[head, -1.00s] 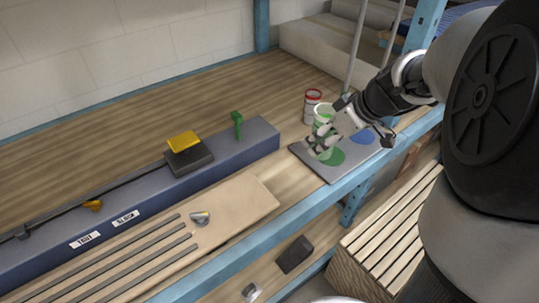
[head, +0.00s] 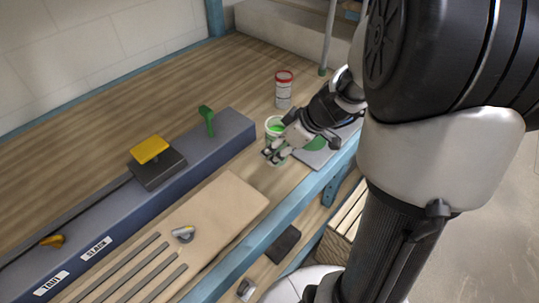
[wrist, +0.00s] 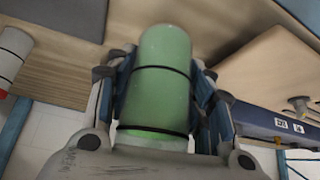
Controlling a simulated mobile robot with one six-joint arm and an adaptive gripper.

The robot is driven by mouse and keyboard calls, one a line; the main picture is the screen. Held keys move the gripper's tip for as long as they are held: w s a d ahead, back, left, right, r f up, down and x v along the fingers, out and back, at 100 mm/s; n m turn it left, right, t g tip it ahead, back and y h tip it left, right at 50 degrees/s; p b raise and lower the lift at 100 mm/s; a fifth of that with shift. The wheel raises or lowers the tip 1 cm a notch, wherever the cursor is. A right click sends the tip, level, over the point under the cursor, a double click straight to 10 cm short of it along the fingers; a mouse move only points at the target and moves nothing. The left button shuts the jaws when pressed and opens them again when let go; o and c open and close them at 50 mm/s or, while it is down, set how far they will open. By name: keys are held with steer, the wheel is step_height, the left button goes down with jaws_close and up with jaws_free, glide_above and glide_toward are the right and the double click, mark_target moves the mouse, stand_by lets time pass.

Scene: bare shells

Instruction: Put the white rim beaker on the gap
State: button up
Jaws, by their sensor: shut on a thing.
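The white rim beaker (head: 274,124) has green contents and stands about upright between the fingers of my gripper (head: 276,155). In the wrist view its green body (wrist: 160,85), with dark bands around it, fills the space between both fingers. My gripper is shut on it. It is over the bare wood between the grey mat (head: 322,158) and the tan board (head: 225,210). That bare strip (head: 262,172) looks like the gap, though no label marks it. Whether the beaker's base touches the wood is hidden by the fingers.
A red-rimmed beaker (head: 284,92) stands just behind. The blue-grey rail (head: 235,128) with a green lever (head: 207,120) and a yellow-topped block (head: 150,152) lies to the left. The blue bench edge (head: 270,237) runs along the front.

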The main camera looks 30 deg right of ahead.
steer(key=shift+f+b, duration=0.95)
steer(key=shift+f, duration=2.05)
steer(key=shift+f, duration=0.15)
steer(key=o, duration=1.2)
steer(key=shift+r, duration=0.4)
steer(key=p+v, duration=0.3)
steer(key=v, duration=0.8)
steer(key=shift+s+d+r, duration=0.15)
steer(key=shift+s, duration=0.05)
